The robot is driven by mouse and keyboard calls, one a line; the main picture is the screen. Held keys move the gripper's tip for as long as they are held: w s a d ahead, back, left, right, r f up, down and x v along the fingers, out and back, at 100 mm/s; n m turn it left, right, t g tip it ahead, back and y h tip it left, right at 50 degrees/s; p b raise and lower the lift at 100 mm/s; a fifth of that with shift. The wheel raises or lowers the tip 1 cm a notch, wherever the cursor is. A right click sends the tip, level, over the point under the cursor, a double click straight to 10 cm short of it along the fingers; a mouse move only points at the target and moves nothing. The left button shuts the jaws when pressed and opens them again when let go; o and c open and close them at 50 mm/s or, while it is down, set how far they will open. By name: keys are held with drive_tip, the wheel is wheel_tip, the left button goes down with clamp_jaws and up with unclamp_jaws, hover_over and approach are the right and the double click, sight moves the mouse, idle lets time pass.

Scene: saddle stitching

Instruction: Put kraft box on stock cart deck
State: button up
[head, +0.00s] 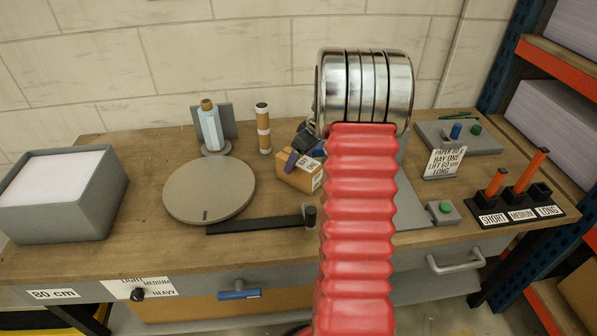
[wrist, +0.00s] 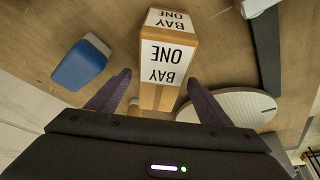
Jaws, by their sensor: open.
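The kraft box (head: 291,179) is a small brown carton with white labels on the middle of the workbench. My arm hides part of it in the head view. In the wrist view the kraft box (wrist: 149,96) shows two labels reading BAY ONE. My gripper (wrist: 159,78) is open, with one dark purple finger on each side of the near end of the box. I cannot tell whether the fingers touch it. In the head view my gripper (head: 303,157) is at the box, partly behind my red arm. I cannot make out the stock cart deck in either view.
A round turntable (head: 209,189) and a dark bar (head: 255,226) lie left of the box. A blue block (wrist: 80,66) is close beside it. A bottle (head: 211,130) and a striped roll (head: 263,130) stand behind. A grey paper bin (head: 95,215) is at far left.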

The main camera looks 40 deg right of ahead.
drive_tip(key=shift+f, duration=0.15)
drive_tip(key=shift+x, duration=2.5)
drive_tip(key=shift+s+f, duration=0.1)
drive_tip(key=shift+f, duration=0.15)
drive_tip(key=c, duration=1.7)
drive_tip(key=shift+c, duration=0.2)
drive_tip(key=shift+r, duration=0.15)
wheel_tip(320, 180, up, 10)
drive_tip(key=shift+r, duration=0.2)
